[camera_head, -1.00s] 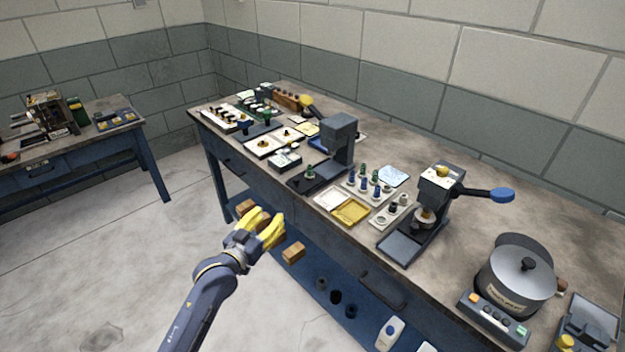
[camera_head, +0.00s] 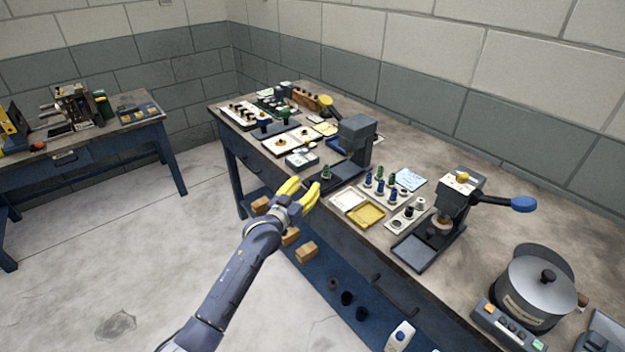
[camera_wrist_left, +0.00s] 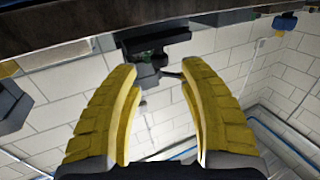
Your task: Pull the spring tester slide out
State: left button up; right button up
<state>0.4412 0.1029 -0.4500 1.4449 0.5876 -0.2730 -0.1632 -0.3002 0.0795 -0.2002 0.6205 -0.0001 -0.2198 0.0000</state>
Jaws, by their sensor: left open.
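A dark grey upright device (camera_head: 357,138), which looks like the spring tester, stands near the front edge of the middle bench. Its flat dark base or slide (camera_head: 343,178) reaches toward the front edge and carries a small green-topped piece (camera_head: 326,172). My left gripper (camera_head: 304,185) is open and empty, its yellow fingers in front of the bench edge close to the front end of this base. In the left wrist view the spread fingers (camera_wrist_left: 160,75) frame a dark blocky part (camera_wrist_left: 154,42) beyond their tips, with no contact visible. My right gripper is not in view.
Right of the device are a white tray (camera_head: 346,200), a yellow tray (camera_head: 367,214) and a lever press (camera_head: 447,212) with a blue handle end. A lidded pot (camera_head: 535,285) is farther right. The floor at left is clear.

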aim_at(311, 181)
pick_arm(q)
jog(key=shift+x, duration=2.4)
jog(key=shift+o, duration=0.2)
grip_shut()
